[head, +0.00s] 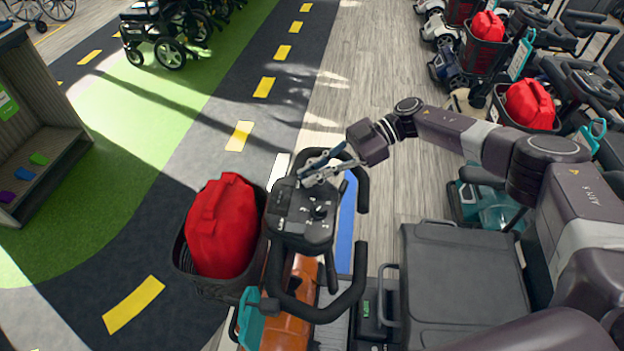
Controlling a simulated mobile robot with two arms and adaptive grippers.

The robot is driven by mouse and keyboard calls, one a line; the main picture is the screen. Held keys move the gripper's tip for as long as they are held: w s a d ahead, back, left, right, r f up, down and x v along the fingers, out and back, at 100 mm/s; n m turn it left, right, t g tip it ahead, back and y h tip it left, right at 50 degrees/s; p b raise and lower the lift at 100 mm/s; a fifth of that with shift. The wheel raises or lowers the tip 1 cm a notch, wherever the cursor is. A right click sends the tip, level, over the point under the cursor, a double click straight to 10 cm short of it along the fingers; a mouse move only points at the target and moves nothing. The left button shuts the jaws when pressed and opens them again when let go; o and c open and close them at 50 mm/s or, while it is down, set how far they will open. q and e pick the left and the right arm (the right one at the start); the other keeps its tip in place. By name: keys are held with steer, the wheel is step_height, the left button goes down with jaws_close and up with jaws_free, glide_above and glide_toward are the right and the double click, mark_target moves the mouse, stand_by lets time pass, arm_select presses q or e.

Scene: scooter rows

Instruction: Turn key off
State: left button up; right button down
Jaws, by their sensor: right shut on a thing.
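An orange scooter (296,290) stands in front of me, with a dark control console (300,218) between its black looped handlebars. My right gripper (306,174) reaches in from the right over the console's far edge. It is shut, with its fingertips low at the upper part of the console, where they hide the key. How far the key is turned cannot be told. A small black dial sits lower on the console, clear of the fingers. My left gripper is not in view.
A black basket (212,291) with a red bag (222,228) hangs left of the console. A black scooter seat (462,285) is at the lower right. More scooters are parked at the upper right, wheelchairs (170,50) at the back. A grey shelf (45,140) stands left.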

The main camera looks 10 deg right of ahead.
steer(key=shift+r, duration=0.1)
stand_by(0.3)
steer(key=c, duration=2)
jaws_free()
steer(key=shift+o, duration=0.2)
steer(key=v, duration=1.2)
steer(key=shift+w, duration=0.1)
